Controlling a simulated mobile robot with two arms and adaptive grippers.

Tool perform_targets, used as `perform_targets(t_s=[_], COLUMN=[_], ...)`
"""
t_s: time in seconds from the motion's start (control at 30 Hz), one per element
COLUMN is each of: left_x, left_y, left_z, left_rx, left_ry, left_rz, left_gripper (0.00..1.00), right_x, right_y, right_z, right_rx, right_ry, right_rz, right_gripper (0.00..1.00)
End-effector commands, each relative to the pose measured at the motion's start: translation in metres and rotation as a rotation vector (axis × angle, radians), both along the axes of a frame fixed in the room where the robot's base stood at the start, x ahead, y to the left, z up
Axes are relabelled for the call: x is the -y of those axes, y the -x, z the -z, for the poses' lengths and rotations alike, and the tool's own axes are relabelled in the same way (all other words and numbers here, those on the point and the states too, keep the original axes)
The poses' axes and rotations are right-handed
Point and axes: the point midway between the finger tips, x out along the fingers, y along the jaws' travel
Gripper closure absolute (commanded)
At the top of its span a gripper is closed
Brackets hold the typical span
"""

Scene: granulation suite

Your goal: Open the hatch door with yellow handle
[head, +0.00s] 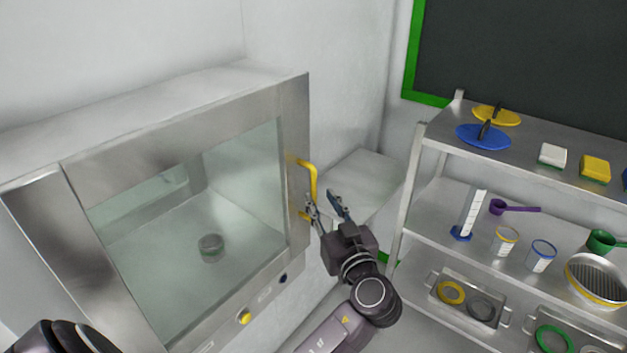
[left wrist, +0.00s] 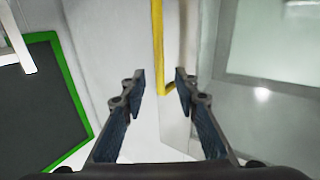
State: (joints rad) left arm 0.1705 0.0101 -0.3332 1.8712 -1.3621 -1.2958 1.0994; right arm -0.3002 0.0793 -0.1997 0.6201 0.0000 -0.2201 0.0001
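The hatch door (head: 296,135) is a steel-framed glass door on the front of a steel chamber and looks shut. Its yellow handle (head: 314,180) is a bar at the door's right edge. My left gripper (head: 325,202) is open at the lower part of the handle. In the left wrist view the handle (left wrist: 158,45) runs down toward the gap between the open fingertips (left wrist: 160,82) and bends right at its lower end. I cannot tell whether a finger touches it. My right gripper is not in view.
A small round container (head: 210,247) stands behind the glass. A yellow knob (head: 244,317) sits below the window. To the right, a steel shelf rack (head: 430,185) holds scoops, cups and sieves, under a green-framed dark board (head: 520,60).

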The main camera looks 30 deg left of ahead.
Motion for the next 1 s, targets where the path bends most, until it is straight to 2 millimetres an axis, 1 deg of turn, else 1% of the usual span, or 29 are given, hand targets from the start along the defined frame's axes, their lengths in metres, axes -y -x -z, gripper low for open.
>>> perform_targets(t_s=[0.03, 0.1, 0.33, 0.5, 0.77, 1.0], left_x=[-0.007, -0.017, -0.043, -0.051, -0.052, -0.052], left_y=[-0.005, -0.012, -0.034, -0.041, -0.041, -0.041], left_z=[-0.004, -0.005, -0.003, 0.0, 0.002, 0.002], left_rx=[-0.003, -0.005, -0.006, -0.006, -0.006, -0.006], left_ry=[-0.003, -0.005, -0.004, -0.001, -0.001, -0.001], left_rz=[-0.002, -0.002, 0.001, 0.001, 0.002, 0.002], left_gripper=[0.72, 0.72, 0.72, 0.72, 0.72, 0.98], right_x=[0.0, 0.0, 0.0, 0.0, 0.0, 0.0], right_y=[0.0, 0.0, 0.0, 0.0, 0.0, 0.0], right_z=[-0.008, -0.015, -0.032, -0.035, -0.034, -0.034], right_rx=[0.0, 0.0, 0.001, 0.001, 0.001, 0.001], right_ry=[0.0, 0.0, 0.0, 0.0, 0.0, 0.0], right_rz=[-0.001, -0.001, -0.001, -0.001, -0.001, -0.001], right_gripper=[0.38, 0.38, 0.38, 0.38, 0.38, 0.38])
